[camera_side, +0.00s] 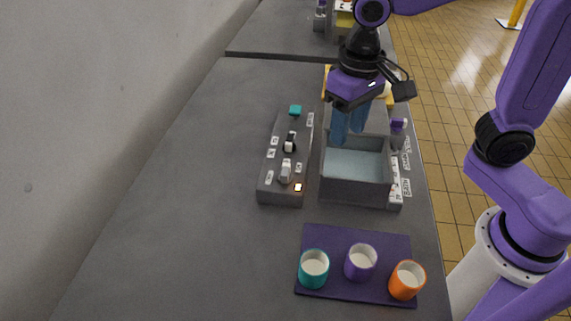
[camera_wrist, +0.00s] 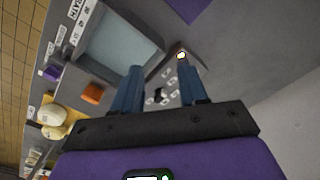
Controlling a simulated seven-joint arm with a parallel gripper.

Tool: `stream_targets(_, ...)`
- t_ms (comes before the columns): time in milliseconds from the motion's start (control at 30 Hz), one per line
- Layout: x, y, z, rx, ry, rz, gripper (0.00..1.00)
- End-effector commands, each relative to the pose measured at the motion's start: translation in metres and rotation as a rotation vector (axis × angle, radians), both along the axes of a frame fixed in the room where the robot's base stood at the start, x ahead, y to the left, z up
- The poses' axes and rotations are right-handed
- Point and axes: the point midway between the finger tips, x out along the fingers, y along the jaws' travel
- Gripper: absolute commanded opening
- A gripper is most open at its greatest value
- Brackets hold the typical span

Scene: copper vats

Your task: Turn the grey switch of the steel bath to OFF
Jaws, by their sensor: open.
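The steel bath (camera_side: 357,194) is an open grey box with pale liquid; it also shows in the wrist view (camera_wrist: 150,75). A grey control box (camera_side: 268,188) stands just left of it, with small white labels. A light grey switch (camera_side: 285,172) sits at its near end beside a small lit lamp (camera_side: 298,187). A black-and-white switch (camera_side: 290,142) sits farther back. My gripper (camera_side: 348,138) is open and empty, fingers pointing down above the far part of the bath. In the wrist view the lamp (camera_wrist: 181,55) shows by the right finger. I cannot read the switch labels.
A dark purple mat (camera_side: 340,291) holds a teal cup (camera_side: 314,269), a purple cup (camera_side: 361,262) and an orange cup (camera_side: 407,280). A teal part (camera_side: 295,110) is at the control box's far end. The counter left of the control box is clear.

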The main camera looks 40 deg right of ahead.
Motion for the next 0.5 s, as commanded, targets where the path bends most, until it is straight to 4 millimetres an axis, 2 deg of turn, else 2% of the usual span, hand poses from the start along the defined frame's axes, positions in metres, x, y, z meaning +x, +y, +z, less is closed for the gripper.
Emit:
stream_targets(200, 0.040, 0.027, 0.008, -0.002, 0.006, -0.289, 0.43)
stream_targets(500, 0.085, 0.051, 0.016, -0.005, 0.011, -0.677, 0.43)
